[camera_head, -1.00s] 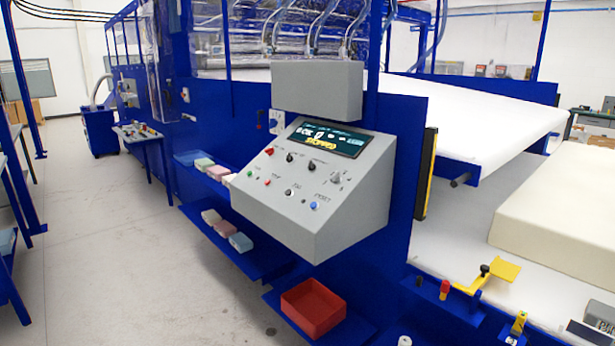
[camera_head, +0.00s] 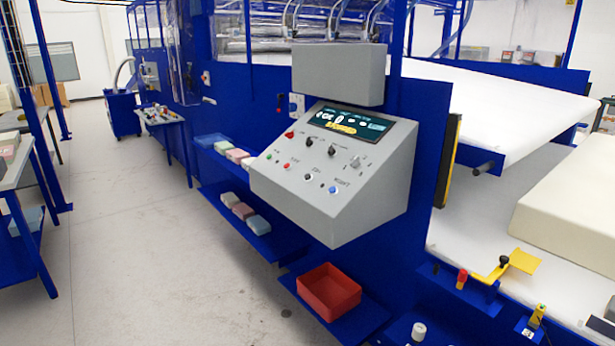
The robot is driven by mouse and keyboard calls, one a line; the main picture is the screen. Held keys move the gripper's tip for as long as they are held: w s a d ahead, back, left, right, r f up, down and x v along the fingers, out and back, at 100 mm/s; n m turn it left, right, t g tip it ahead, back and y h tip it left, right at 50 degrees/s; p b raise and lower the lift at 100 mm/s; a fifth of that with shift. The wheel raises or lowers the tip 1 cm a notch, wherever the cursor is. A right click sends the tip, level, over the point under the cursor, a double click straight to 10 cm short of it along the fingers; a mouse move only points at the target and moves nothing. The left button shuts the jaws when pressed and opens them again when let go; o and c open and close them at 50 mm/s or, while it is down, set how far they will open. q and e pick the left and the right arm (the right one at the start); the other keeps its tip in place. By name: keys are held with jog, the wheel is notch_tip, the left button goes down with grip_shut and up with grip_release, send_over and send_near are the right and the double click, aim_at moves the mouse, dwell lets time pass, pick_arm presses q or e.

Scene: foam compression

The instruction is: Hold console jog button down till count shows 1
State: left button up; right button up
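The grey console (camera_head: 370,205) stands on the blue machine frame with its sloped face toward me. Its screen (camera_head: 352,121) shows a large digit that looks like 0 and a yellow status word, blurred. The lower row of the face has a green button (camera_head: 268,156), a red button (camera_head: 287,167), a black button (camera_head: 308,177) and a blue button (camera_head: 336,189). The black one's small label may read JOG; the blue one's looks like RESET. Nothing touches the buttons. Neither of my grippers is in view.
A red bin (camera_head: 328,291) sits on a low blue shelf below the console. Shelves with coloured foam blocks (camera_head: 240,210) are left of it. A yellow bracket (camera_head: 505,268) and a white foam slab (camera_head: 575,205) are at right. The grey floor (camera_head: 140,260) at left is clear.

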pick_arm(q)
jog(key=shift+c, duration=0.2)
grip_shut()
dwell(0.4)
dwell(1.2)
